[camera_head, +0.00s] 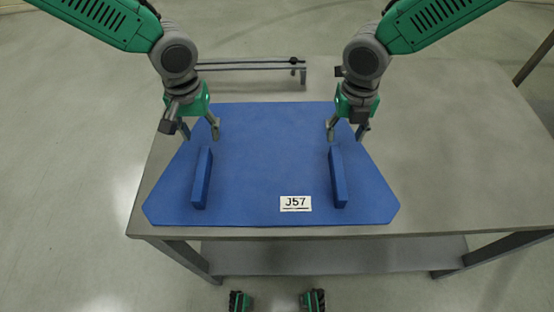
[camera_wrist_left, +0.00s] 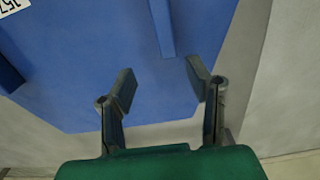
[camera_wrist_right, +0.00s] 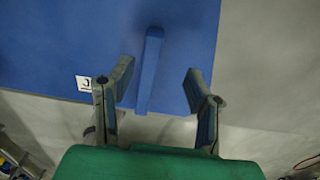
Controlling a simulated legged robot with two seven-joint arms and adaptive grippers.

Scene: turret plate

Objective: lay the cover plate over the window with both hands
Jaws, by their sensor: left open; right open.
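The blue cover plate (camera_head: 265,150) lies flat on the grey table, with a white J57 label (camera_head: 296,203) near its front edge. Its left handle (camera_head: 202,180) and right handle (camera_head: 338,178) are raised blue bars. My left gripper (camera_head: 200,130) is open and empty above the plate, by the far end of the left handle. In the left wrist view, a handle (camera_wrist_left: 162,28) ends just ahead of the fingertips. My right gripper (camera_head: 346,130) is open and empty by the right handle's far end. In the right wrist view, that handle (camera_wrist_right: 150,70) shows between the fingers. I cannot make out the window.
The table top (camera_head: 470,160) is bare to the right of the plate. A low grey rail frame (camera_head: 250,66) stands beyond the plate. A lower shelf (camera_head: 330,256) runs under the table's front. Bare floor lies to the left.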

